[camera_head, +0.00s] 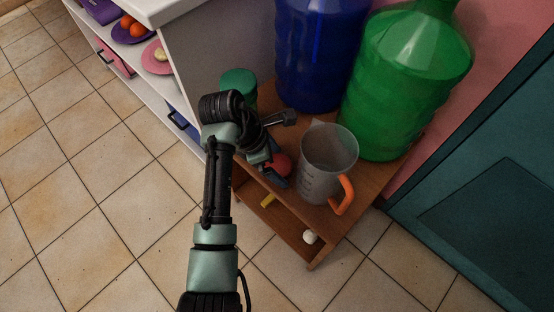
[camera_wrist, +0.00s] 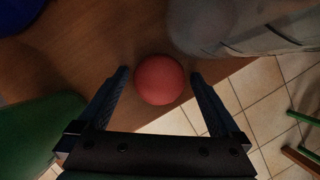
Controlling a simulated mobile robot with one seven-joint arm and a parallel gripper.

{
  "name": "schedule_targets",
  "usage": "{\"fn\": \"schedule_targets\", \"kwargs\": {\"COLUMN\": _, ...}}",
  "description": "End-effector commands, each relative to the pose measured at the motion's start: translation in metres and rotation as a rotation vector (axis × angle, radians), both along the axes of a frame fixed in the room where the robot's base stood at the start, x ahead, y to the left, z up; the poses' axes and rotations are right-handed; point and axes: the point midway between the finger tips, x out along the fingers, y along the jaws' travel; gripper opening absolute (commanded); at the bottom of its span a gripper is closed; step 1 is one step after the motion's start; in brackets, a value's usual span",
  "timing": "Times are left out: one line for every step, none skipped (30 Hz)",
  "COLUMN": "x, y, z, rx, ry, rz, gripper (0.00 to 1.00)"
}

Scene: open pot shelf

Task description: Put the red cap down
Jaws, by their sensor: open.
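The red cap (camera_wrist: 160,80) is round and sits on the wooden shelf top (camera_wrist: 90,60), close to its front edge. In the head view the red cap (camera_head: 281,164) shows partly, beside the measuring jug and behind my gripper. My gripper (camera_wrist: 160,85) is open, with one finger on each side of the cap and a visible gap to each. In the head view my gripper (camera_head: 277,172) is partly hidden by my own wrist.
A clear measuring jug (camera_head: 328,165) with an orange handle stands right of the cap. A green container (camera_head: 239,86) stands at the left, and big blue (camera_head: 318,50) and green (camera_head: 405,85) bottles stand behind.

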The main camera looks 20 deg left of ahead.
Motion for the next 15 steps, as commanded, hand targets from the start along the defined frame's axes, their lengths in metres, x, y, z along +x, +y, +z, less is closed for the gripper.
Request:
{"fn": "schedule_targets", "kwargs": {"x": 0.000, "y": 0.000, "z": 0.001, "rx": 0.001, "ry": -0.001, "rz": -0.001, "gripper": 1.00}}
{"fn": "schedule_targets", "kwargs": {"x": 0.000, "y": 0.000, "z": 0.002, "rx": 0.001, "ry": -0.002, "rz": 0.000, "gripper": 1.00}}
{"fn": "schedule_targets", "kwargs": {"x": -0.001, "y": 0.001, "z": 0.008, "rx": 0.001, "ry": -0.001, "rz": 0.000, "gripper": 1.00}}
{"fn": "schedule_targets", "kwargs": {"x": -0.001, "y": 0.002, "z": 0.012, "rx": 0.001, "ry": -0.001, "rz": 0.000, "gripper": 1.00}}
{"fn": "schedule_targets", "kwargs": {"x": -0.002, "y": 0.004, "z": 0.017, "rx": 0.001, "ry": -0.002, "rz": 0.001, "gripper": 1.00}}
{"fn": "schedule_targets", "kwargs": {"x": -0.003, "y": 0.006, "z": 0.024, "rx": 0.001, "ry": -0.003, "rz": 0.001, "gripper": 1.00}}
{"fn": "schedule_targets", "kwargs": {"x": -0.004, "y": 0.008, "z": 0.030, "rx": 0.000, "ry": -0.002, "rz": 0.000, "gripper": 1.00}}
{"fn": "schedule_targets", "kwargs": {"x": -0.006, "y": 0.010, "z": 0.036, "rx": 0.001, "ry": -0.003, "rz": 0.001, "gripper": 1.00}}
{"fn": "schedule_targets", "kwargs": {"x": -0.007, "y": 0.013, "z": 0.045, "rx": 0.001, "ry": -0.003, "rz": 0.001, "gripper": 1.00}}
{"fn": "schedule_targets", "kwargs": {"x": -0.009, "y": 0.015, "z": 0.051, "rx": 0.002, "ry": -0.002, "rz": 0.001, "gripper": 1.00}}
{"fn": "schedule_targets", "kwargs": {"x": -0.011, "y": 0.017, "z": 0.058, "rx": 0.001, "ry": -0.003, "rz": 0.002, "gripper": 1.00}}
{"fn": "schedule_targets", "kwargs": {"x": -0.013, "y": 0.020, "z": 0.066, "rx": 0.001, "ry": -0.002, "rz": 0.001, "gripper": 1.00}}
{"fn": "schedule_targets", "kwargs": {"x": -0.014, "y": 0.022, "z": 0.071, "rx": 0.001, "ry": -0.002, "rz": 0.002, "gripper": 1.00}}
{"fn": "schedule_targets", "kwargs": {"x": -0.015, "y": 0.024, "z": 0.077, "rx": 0.002, "ry": -0.002, "rz": 0.001, "gripper": 1.00}}
{"fn": "schedule_targets", "kwargs": {"x": -0.017, "y": 0.026, "z": 0.084, "rx": 0.002, "ry": -0.003, "rz": 0.000, "gripper": 1.00}}
